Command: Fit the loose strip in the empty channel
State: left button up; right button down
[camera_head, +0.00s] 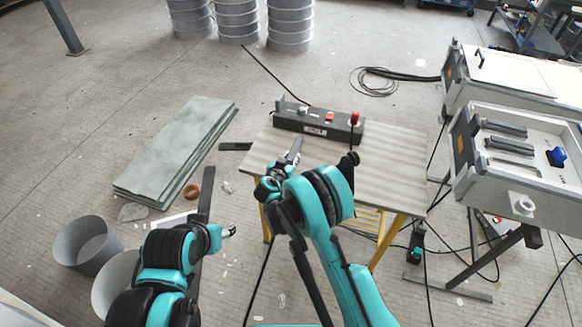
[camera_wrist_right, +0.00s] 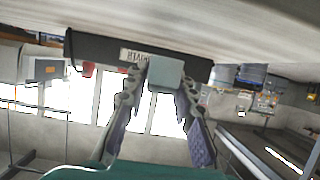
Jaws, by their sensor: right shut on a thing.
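My right gripper (camera_head: 281,168) is raised over the table and shut on a slim grey strip (camera_head: 296,147), which points up and away from it. In the right wrist view the gripper (camera_wrist_right: 160,98) has its fingers on either side of the strip's pale grey end (camera_wrist_right: 165,74). The mould (camera_head: 525,207) at the right has several grey bars across its white top. A thin slot (camera_head: 515,165) below them looks like the empty channel, but it is too small to be sure. My left gripper (camera_head: 228,231) is low at the left, away from the mould; its jaws are unclear.
A table (camera_head: 400,180) bears a dark control box (camera_head: 318,125) with red buttons. A blue object (camera_head: 556,156) sits on the mould. Another mould (camera_head: 500,75) stands behind. Slabs (camera_head: 175,150), buckets (camera_head: 86,246) and black cables (camera_head: 385,80) are on the floor.

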notch_tip(320, 180, down, 4)
jog(key=shift+b, duration=0.9)
jog(key=shift+r, duration=0.1)
jog(key=c, duration=1.3)
grip_release()
jog(key=shift+o, duration=0.2)
